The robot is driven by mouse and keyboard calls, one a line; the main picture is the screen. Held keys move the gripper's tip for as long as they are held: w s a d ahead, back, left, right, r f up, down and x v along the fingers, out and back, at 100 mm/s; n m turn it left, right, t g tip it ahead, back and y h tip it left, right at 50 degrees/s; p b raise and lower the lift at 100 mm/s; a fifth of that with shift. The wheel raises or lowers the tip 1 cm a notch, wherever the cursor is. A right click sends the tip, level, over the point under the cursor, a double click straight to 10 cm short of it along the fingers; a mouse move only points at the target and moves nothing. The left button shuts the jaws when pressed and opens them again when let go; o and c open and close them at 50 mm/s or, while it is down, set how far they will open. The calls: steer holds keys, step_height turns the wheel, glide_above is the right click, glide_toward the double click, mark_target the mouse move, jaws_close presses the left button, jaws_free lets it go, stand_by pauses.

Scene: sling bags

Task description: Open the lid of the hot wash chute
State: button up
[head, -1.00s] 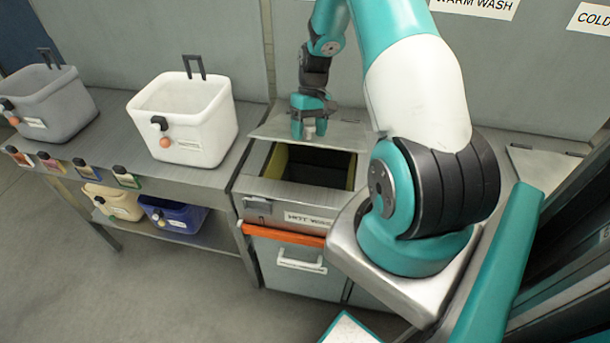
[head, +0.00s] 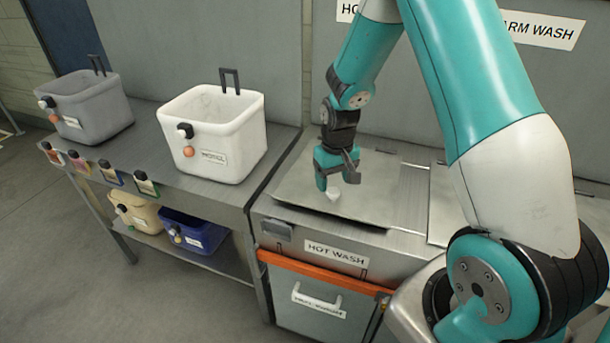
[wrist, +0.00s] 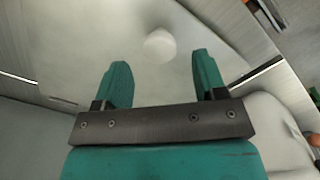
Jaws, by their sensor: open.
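The hot wash chute (head: 285,232) is the metal cabinet front and top with a "HOT WASH" label (head: 336,254). Its flat metal lid (head: 375,185) lies over the opening, which does not show. A small pale knob (head: 333,194) stands on the lid near its front left. My gripper (head: 335,182) points down close above the knob. In the wrist view the knob (wrist: 160,46) shows just past the tips of my open fingers (wrist: 160,68), roughly centred between them. Nothing is held. Whether a finger touches the knob I cannot tell.
A white bin (head: 212,140) and a grey bin (head: 95,108) stand on the counter to the left. A beige bin (head: 133,212) and a blue bin (head: 195,238) sit on the shelf below. An orange bar (head: 320,272) runs across the cabinet front.

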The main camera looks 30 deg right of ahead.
step_height(320, 180, up, 12)
steer(key=r+b, duration=0.1)
steer(key=s+a+r+n+y+b, duration=0.1)
steer(key=s+a+n+b, duration=0.1)
steer(key=s+a, duration=0.3)
steer(key=s+a+r+n+y+b, duration=0.1)
steer(key=s+a, duration=0.3)
steer(key=a, duration=0.6)
steer(key=shift+s+n+t+b, duration=0.4)
steer(key=shift+n+b, duration=0.15)
steer(key=shift+n, duration=0.25)
steer(key=shift+a, duration=0.15)
